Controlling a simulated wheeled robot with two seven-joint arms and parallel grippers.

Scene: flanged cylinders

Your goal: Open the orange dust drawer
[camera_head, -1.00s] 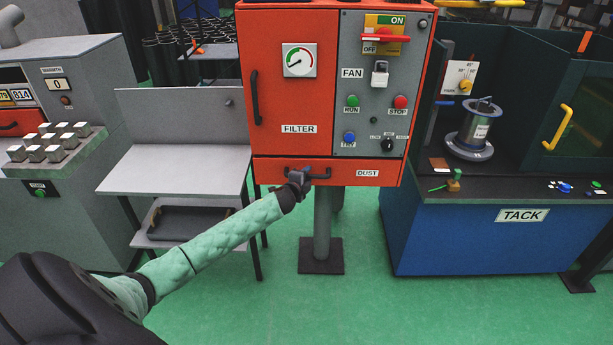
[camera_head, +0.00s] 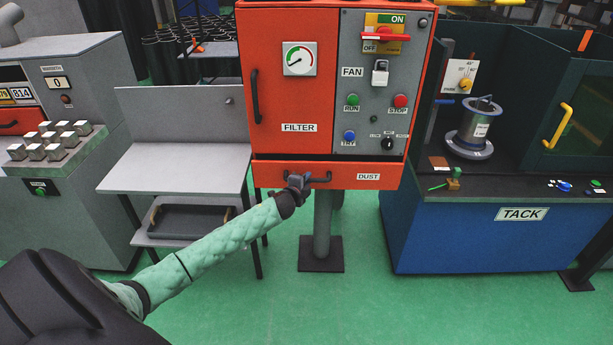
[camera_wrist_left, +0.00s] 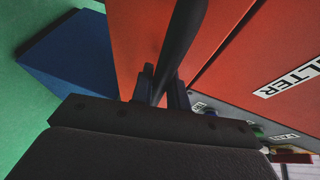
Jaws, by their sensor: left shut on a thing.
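The orange dust drawer (camera_head: 270,174) is the low front marked DUST, under the FILTER door of the orange cabinet. It stands slightly forward of the cabinet, with a thin dark gap above it. Its dark bar handle (camera_head: 322,179) shows to the right of my fingers. My left gripper (camera_head: 299,182) is shut on the left part of this handle. In the left wrist view the handle (camera_wrist_left: 181,40) runs between the fingers of the left gripper (camera_wrist_left: 160,88), with the orange drawer front (camera_wrist_left: 135,30) behind it. My right gripper is not in view.
The cabinet (camera_head: 290,95) stands on a grey post (camera_head: 322,225) with a dark foot. A grey table (camera_head: 180,170) with a lower tray (camera_head: 190,222) is at its left. The blue TACK bench (camera_head: 480,240) is at the right. The green floor in front is clear.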

